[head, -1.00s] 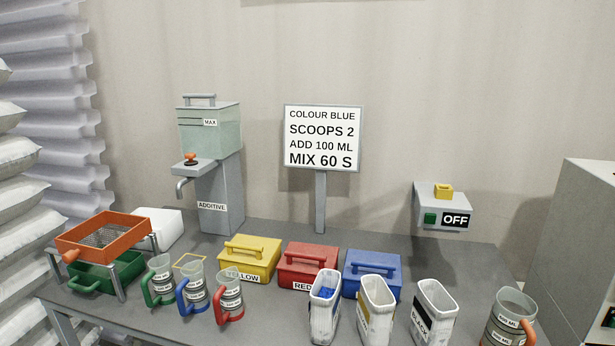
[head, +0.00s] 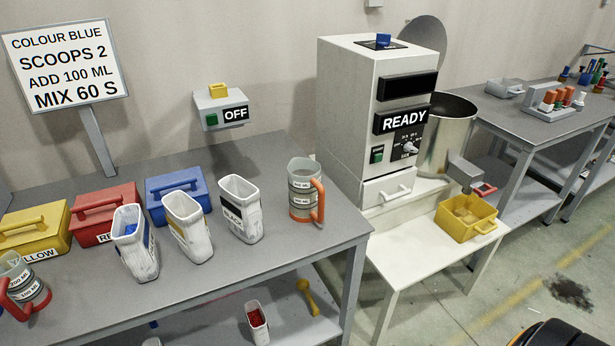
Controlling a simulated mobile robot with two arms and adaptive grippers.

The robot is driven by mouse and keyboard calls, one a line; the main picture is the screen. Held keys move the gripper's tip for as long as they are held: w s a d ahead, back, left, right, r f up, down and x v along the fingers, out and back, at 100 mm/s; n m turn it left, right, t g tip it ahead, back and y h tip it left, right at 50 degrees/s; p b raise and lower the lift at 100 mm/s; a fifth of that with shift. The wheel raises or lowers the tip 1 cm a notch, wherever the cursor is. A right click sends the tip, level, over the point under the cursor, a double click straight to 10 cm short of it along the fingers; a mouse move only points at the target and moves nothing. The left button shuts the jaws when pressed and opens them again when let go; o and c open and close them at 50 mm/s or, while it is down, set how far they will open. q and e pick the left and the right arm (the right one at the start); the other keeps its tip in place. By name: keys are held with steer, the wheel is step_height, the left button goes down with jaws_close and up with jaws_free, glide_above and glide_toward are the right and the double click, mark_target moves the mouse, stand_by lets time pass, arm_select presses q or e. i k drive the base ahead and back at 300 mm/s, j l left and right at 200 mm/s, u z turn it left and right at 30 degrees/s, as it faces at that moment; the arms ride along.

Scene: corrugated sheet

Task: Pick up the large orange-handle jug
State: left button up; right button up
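The large jug with the orange handle (head: 305,191) stands upright near the right end of the grey table in the head view. It is a grey, see-through cup with white label bands, and its orange handle points to the right. A white tub with a black label (head: 240,209) stands to its left, apart from it. Neither of my grippers shows in the head view.
The grey table (head: 270,245) also bears white tubs and yellow, red (head: 103,213) and blue (head: 178,196) boxes. A white mixer machine (head: 365,120) reading READY stands to the right. A yellow bin (head: 467,217) sits on a low white stand. Floor shows at the lower right.

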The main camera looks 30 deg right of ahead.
mark_target(306, 192)
steer(key=z, duration=0.95)
